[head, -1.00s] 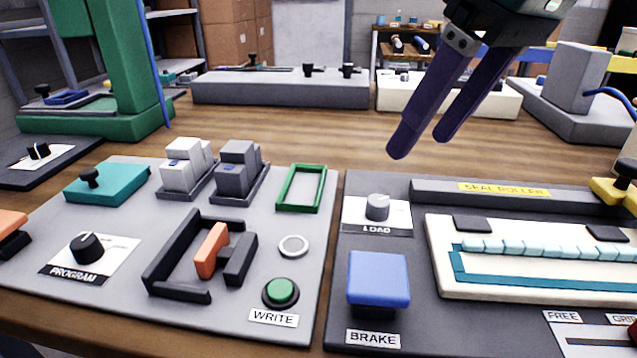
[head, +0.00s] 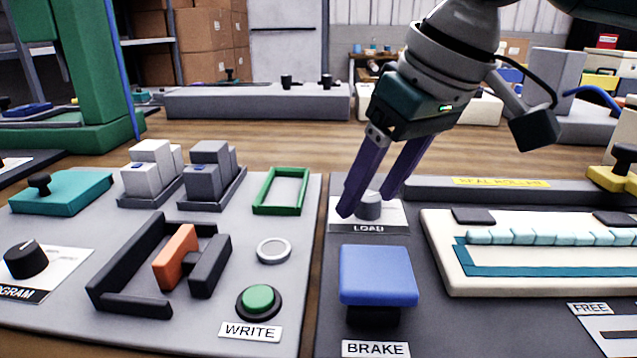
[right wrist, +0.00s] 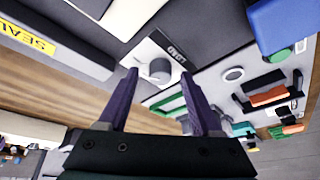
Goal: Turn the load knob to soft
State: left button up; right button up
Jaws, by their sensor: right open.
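The load knob (head: 368,205) is a grey round knob on a white plate (head: 395,217) with a dark LOAD label, on the dark panel at the right. My right gripper (head: 367,205) is open, with its two purple fingers pointing down at the knob. One finger is to the left of the knob and the other to its right in the head view. In the right wrist view, the knob (right wrist: 159,70) lies just beyond the gap between the open fingertips (right wrist: 164,78). I cannot tell whether either finger touches it. My left gripper is not in view.
A blue BRAKE block (head: 378,275) stands in front of the knob. A grey bar with a yellow SEAL ROLLER label (head: 500,182) runs to its right. A green frame (head: 281,190) and a green WRITE button (head: 258,299) sit on the lighter panel at the left.

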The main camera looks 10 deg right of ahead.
grip_shut()
dwell(0.5)
